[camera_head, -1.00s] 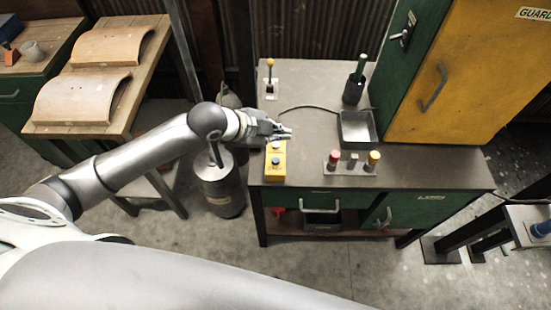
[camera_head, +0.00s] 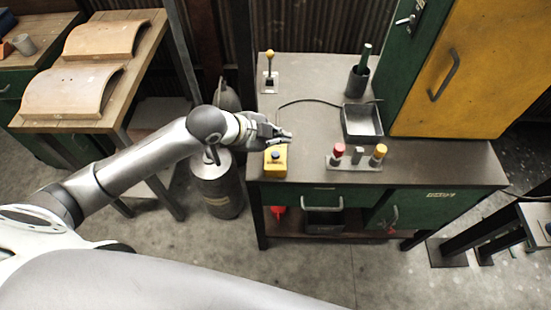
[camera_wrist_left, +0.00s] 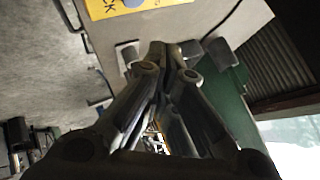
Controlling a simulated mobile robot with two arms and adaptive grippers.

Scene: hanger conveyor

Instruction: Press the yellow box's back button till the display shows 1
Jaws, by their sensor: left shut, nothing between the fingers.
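In the left wrist view the closed fingertips (camera_wrist_left: 174,48) point toward the bench, and part of the yellow box (camera_wrist_left: 130,6) shows at the top edge with a blue button and dark lettering. No display is readable.
A metal tray (camera_head: 351,122), a dark cup with a green-handled tool (camera_head: 358,82) and a panel with red and yellow knobs (camera_head: 360,160) stand on the bench. A yellow-knobbed lever (camera_head: 270,75) is at its back left. A yellow cabinet (camera_head: 470,75) rises at right.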

